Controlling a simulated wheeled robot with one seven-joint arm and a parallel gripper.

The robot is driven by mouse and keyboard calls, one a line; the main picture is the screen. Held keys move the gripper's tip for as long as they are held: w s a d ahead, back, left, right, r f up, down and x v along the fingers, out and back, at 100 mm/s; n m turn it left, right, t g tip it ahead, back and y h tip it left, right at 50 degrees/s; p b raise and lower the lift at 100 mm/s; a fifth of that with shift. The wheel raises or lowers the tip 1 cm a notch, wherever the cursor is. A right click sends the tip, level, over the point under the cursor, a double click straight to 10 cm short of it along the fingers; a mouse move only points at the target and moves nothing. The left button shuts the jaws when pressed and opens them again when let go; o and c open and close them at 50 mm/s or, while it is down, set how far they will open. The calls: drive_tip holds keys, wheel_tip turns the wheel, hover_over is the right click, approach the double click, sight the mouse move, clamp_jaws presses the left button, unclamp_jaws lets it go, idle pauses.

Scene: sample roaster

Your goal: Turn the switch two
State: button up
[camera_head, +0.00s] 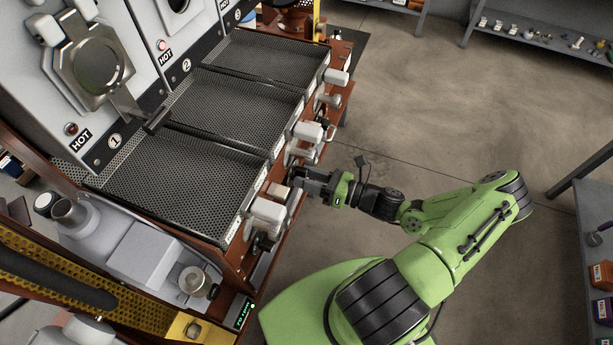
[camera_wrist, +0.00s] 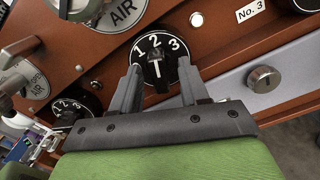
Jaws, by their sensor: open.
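A round black rotary switch (camera_wrist: 158,58) with white numerals 1, 2 and 3 sits on the red-brown panel in the wrist view, upper middle. Its grip and a white mark show below the numerals; I cannot tell exactly which numeral it points to. My gripper (camera_wrist: 161,76) is open, one finger on each side of the switch's lower part; contact cannot be told. A second such switch (camera_wrist: 70,108) is at the lower left. In the head view my gripper (camera_head: 308,182) is at the roaster's front, and the switches are hidden or too small to make out.
A "No. 3" label (camera_wrist: 259,10) and a silver knob (camera_wrist: 264,79) lie right of the near switch. An "AIR" dial (camera_wrist: 123,12) is above left. Perforated trays (camera_head: 165,180) and pale handles (camera_head: 268,213) line the roaster's front. Open floor (camera_head: 430,105) lies to the right.

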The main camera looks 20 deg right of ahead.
drive_tip(key=shift+w+a, duration=0.2)
clamp_jaws()
idle(0.3)
drive_tip(key=shift+n+b, duration=0.6)
drive_tip(key=shift+n, duration=8.2)
